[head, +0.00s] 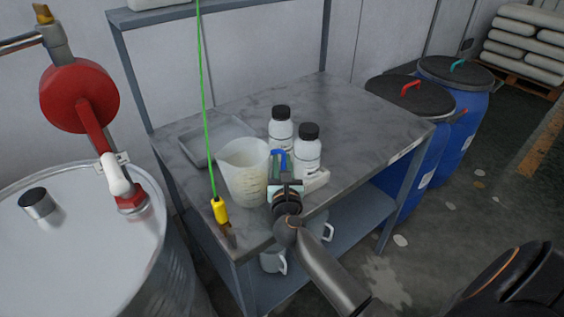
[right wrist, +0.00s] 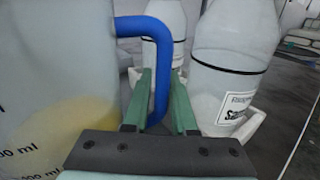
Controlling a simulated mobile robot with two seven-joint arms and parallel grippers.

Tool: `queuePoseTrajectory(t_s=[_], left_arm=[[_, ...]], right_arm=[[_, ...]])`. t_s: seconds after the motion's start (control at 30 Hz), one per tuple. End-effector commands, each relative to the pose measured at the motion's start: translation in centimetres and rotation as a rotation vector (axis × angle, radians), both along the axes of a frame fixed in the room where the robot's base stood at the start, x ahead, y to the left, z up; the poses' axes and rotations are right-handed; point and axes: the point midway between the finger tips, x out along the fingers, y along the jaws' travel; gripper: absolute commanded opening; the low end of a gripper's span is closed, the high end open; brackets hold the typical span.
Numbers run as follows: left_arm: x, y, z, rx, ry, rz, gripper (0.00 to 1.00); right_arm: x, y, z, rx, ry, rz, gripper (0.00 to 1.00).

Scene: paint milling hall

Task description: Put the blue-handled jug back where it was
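The blue-handled jug (head: 244,172) is a translucent measuring jug with a pale yellowish content low down. It appears upright at the front of the grey table (head: 350,115); I cannot tell whether its base touches the top. Its blue handle (right wrist: 160,60) faces right. My right gripper (head: 285,188) is at the handle; in the right wrist view its two green fingers (right wrist: 160,100) lie on either side of the handle and appear closed against it. The jug's wall (right wrist: 50,90) fills the left of that view. My left gripper is not in view.
Two black-capped white bottles (head: 281,128) (head: 308,150) stand close beside the handle, near a low white holder (head: 316,181). A shallow grey tray (head: 190,148) lies behind the jug. A yellow pendant (head: 220,211) hangs on a green cord at the front left. The table's right is clear.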

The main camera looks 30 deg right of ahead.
Motion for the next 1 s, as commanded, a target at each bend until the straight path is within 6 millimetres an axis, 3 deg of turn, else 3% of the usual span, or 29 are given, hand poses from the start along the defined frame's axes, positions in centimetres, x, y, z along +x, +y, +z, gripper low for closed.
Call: queuePoseTrajectory(t_s=[0.27, 0.7, 1.0], left_arm=[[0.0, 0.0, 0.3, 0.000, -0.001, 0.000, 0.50], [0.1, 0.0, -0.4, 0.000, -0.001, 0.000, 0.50], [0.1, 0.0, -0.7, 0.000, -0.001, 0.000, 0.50]], right_arm=[[-0.7, 0.5, 0.2, 0.002, 0.001, 0.002, 0.25], [-8.3, 4.6, 0.1, 0.003, 0.002, -0.001, 0.25], [-10.5, 5.8, 0.3, 0.001, 0.000, 0.000, 0.25]])
